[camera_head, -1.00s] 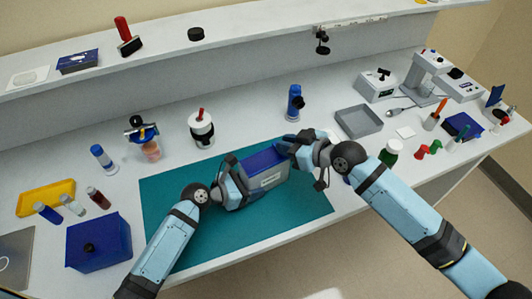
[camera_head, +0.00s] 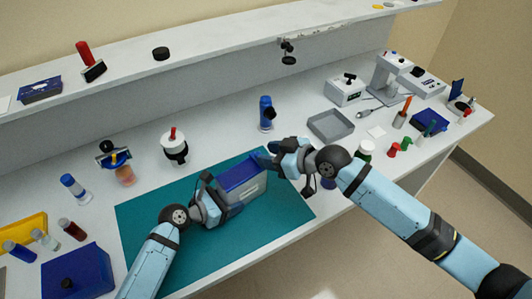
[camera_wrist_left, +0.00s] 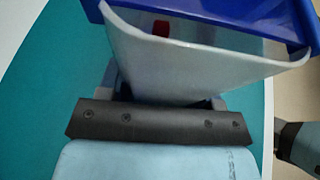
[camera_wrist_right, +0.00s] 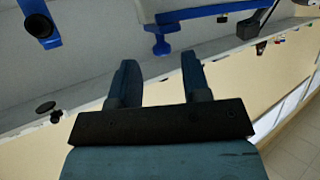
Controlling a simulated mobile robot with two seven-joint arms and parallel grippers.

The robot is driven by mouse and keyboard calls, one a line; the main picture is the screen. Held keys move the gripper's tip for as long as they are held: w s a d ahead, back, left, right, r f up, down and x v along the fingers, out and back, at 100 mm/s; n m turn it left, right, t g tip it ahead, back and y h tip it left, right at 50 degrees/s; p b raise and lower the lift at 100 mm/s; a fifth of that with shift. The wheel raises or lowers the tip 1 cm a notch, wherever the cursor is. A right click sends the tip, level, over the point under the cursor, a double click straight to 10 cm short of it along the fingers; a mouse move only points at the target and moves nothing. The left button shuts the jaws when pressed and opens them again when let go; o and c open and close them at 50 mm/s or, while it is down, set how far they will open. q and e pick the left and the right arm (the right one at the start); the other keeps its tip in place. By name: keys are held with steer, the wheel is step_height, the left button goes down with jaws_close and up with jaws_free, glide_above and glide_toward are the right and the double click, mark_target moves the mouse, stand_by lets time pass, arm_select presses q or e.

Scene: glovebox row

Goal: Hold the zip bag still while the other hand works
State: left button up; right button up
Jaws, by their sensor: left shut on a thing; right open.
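The zip bag (camera_head: 250,190) is a pale grey, upright bag with a blue zip rim, held over the teal mat (camera_head: 150,215). My left gripper (camera_head: 217,197) is shut on the bag's lower left side. In the left wrist view the bag's pale wall (camera_wrist_left: 190,75) rises from the jaws, its mouth is open, and a small red thing (camera_wrist_left: 160,28) shows inside. My right gripper (camera_head: 270,160) is open at the bag's upper right end. In the right wrist view its fingers (camera_wrist_right: 160,85) are apart and empty, with a blue tab (camera_wrist_right: 160,42) beyond them.
A blue box (camera_head: 80,275) and small vials (camera_head: 72,228) stand to the left. A white jar (camera_head: 173,150) and a blue-topped bottle (camera_head: 266,112) stand behind the mat.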

arm_select(q)
steer(key=shift+s+f, duration=0.1)
arm_select(e)
steer(key=v, duration=1)
steer(key=shift+d, duration=0.2)
steer(key=shift+s, duration=0.1)
arm_select(q)
steer(key=o, duration=1.2)
